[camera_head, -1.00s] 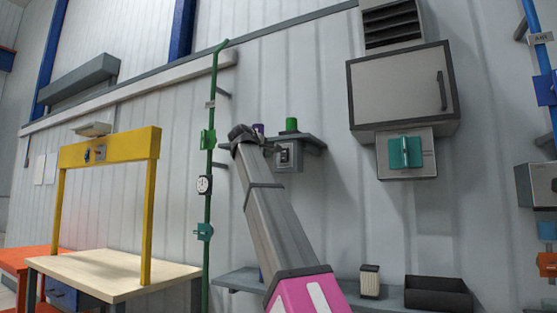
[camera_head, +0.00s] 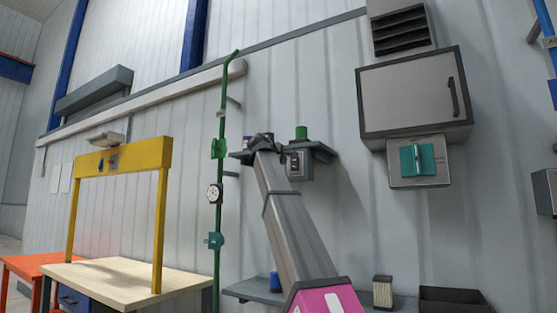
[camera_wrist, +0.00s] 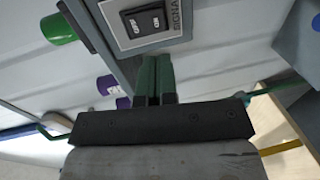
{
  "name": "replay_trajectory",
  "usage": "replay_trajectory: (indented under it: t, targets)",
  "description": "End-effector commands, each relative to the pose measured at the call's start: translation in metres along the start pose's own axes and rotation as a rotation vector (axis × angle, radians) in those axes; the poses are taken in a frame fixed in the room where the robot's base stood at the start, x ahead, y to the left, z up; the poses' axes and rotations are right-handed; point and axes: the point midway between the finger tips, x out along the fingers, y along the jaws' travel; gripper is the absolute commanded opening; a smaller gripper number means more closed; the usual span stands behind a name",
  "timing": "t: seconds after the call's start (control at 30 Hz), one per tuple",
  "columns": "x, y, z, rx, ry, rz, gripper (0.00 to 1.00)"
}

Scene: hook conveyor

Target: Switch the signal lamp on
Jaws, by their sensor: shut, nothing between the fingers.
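A dark rocker switch (camera_wrist: 145,20) sits on a light plate with a partly cut-off label that starts "SIGNA", at the top of the wrist view. Its grey box (camera_head: 299,165) hangs on the wall below a small shelf in the head view. My gripper (camera_wrist: 155,60) has green fingers shut together with nothing between them. The fingertips are just below the switch plate in the wrist view; I cannot tell if they touch it. In the head view my arm hides the fingers. No thing in view is clearly the signal lamp, and I cannot tell whether it is lit.
The small shelf (camera_head: 322,153) holds a green cylinder (camera_head: 301,132) and purple ones (camera_wrist: 108,85) close to my gripper. A green pole (camera_head: 218,190) stands left of my arm. A grey cabinet (camera_head: 412,92) hangs to the right, with a teal-handled panel (camera_head: 418,160) below.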

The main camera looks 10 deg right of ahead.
Motion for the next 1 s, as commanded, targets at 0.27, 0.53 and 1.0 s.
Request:
replay_trajectory:
  t: [0.27,0.53,1.0]
  targets:
    - [0.052,0.001,-0.001,0.000,-0.001,-0.001,0.00]
    - [0.081,0.001,0.000,0.000,0.000,0.000,0.00]
    - [0.086,0.000,0.000,0.000,0.000,0.004,0.00]
